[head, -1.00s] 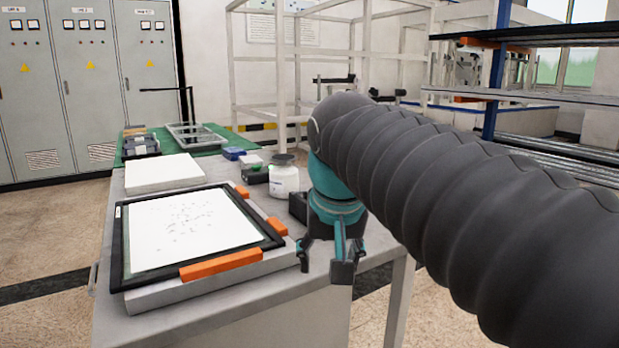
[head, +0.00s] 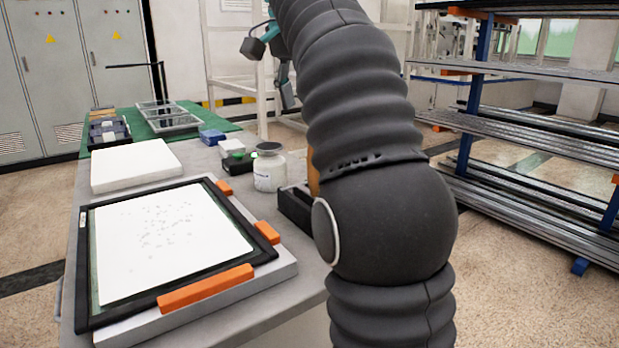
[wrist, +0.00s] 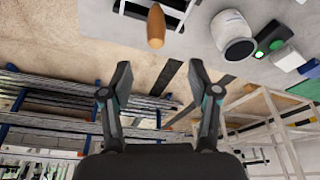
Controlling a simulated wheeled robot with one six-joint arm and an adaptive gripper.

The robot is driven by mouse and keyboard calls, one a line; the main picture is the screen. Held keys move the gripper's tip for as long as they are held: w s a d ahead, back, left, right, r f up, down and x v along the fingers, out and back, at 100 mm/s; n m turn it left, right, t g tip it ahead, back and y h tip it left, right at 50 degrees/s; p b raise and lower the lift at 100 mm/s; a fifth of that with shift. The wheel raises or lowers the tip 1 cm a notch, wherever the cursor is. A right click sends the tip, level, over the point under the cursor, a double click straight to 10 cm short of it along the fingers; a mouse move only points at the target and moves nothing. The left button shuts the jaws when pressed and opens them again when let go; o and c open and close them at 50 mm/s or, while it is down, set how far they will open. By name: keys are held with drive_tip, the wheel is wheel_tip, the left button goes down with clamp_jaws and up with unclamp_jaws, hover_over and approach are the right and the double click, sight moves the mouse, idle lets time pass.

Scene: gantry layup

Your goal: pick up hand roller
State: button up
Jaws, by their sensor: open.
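The hand roller shows as an orange-brown wooden handle (wrist: 156,26) at the top of the wrist view, and a sliver of it (head: 313,176) shows beside my arm in the head view. Its roller end is not clearly visible. It stands at a dark open holder (head: 294,207) on the table's right edge. My gripper (wrist: 158,82) is open and empty in the wrist view, its fingers spread apart and clear of the handle.
A white jar (head: 269,168) stands close to the holder, with a small green-and-black box (head: 238,162) and a blue box (head: 212,137) behind it. A framed white sheet with orange blocks (head: 206,287) fills the table front. A metal rack (head: 540,135) stands right.

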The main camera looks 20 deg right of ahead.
drive_tip(key=x, duration=0.8)
drive_tip(key=shift+s+d, duration=0.1)
drive_tip(key=shift+d, duration=0.05)
drive_tip(key=shift+s+x, duration=0.2)
drive_tip(key=shift+x, duration=1.15)
drive_tip(key=shift+s+x, duration=0.2)
drive_tip(key=shift+x, duration=1.1)
drive_tip(key=shift+w+f, duration=0.1)
clamp_jaws()
